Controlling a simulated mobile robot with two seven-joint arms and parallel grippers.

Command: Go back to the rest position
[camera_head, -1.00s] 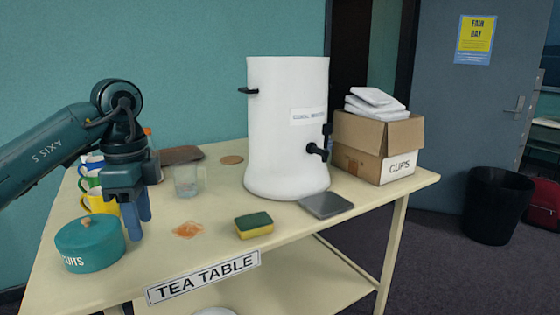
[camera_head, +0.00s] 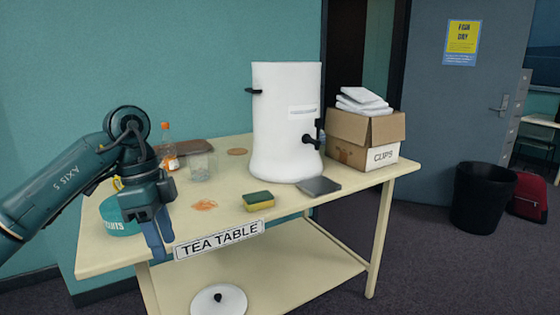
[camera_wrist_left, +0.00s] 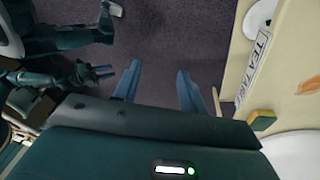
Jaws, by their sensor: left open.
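My left gripper (camera_head: 160,236) hangs at the front edge of the tea table (camera_head: 110,262), fingers pointing down. It partly hides the teal biscuit tin (camera_head: 117,226). In the left wrist view my left gripper (camera_wrist_left: 158,84) has its two blue fingers well apart, with only dark carpet between them. Another of my grippers, seemingly the right one (camera_wrist_left: 104,72), shows small and dark at the left of that view; its opening is hard to judge.
A black bin (camera_head: 480,200) is at the right. Carpet before the table is clear.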

